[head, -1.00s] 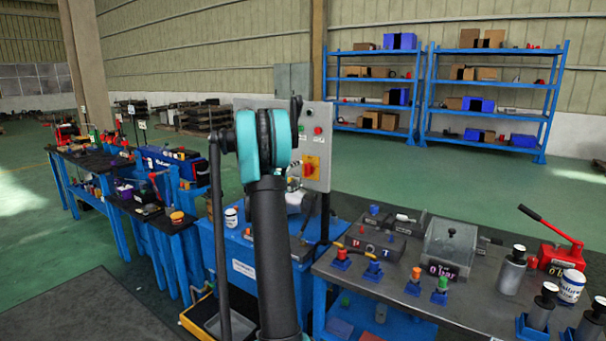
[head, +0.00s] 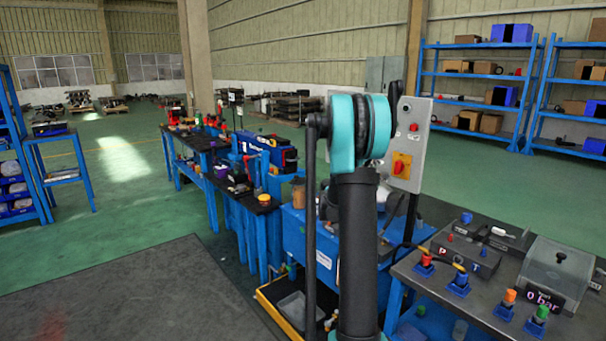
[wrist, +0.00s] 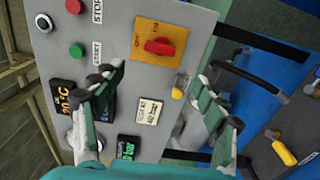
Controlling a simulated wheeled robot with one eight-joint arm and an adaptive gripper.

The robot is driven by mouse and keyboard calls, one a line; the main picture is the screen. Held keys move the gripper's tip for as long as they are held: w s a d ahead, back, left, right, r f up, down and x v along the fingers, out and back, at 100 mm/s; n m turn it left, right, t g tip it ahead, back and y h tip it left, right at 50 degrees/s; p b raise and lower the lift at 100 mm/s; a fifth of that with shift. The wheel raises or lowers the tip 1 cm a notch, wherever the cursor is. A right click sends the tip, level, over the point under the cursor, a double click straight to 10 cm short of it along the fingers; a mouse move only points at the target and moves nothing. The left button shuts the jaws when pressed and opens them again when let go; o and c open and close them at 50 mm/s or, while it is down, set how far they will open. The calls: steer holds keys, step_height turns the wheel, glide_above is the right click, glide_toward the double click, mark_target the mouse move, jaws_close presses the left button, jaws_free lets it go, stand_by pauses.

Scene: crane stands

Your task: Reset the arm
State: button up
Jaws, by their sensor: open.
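My arm rises in the middle of the head view, with a dark link and a teal joint (head: 348,130) in front of the grey control panel (head: 412,145). My gripper is hidden in that view. In the wrist view my gripper (wrist: 158,74) is open, with two green and grey fingers spread apart and nothing between them. The control panel (wrist: 190,80) fills the wrist view behind the fingers. It has a red knob on an orange plate, red and green buttons and small displays. I cannot tell how far the fingers are from it.
A workbench (head: 480,318) with valves and a clear box stands at the right. Blue benches (head: 262,222) with tools run back at the left of my arm. A yellow-edged tray (head: 275,315) lies low between. Open green floor (head: 130,200) spreads at the left.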

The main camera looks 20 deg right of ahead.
steer(key=s+a+f+m+g+y, duration=0.1)
steer(key=s+a+f+y, duration=0.4)
steer(key=s+a, duration=0.6)
steer(key=s+a+f+m+y, duration=0.2)
steer(key=s+a+f+y, duration=0.4)
steer(key=s+a+f, duration=0.3)
steer(key=s+a+f+m+g+y, duration=0.1)
steer(key=s+a+f+y, duration=0.4)
steer(key=s+a, duration=1)
steer(key=a+f, duration=0.3)
steer(key=shift+s+a+m+g+y, duration=0.25)
steer(key=shift+m+g+y, duration=0.05)
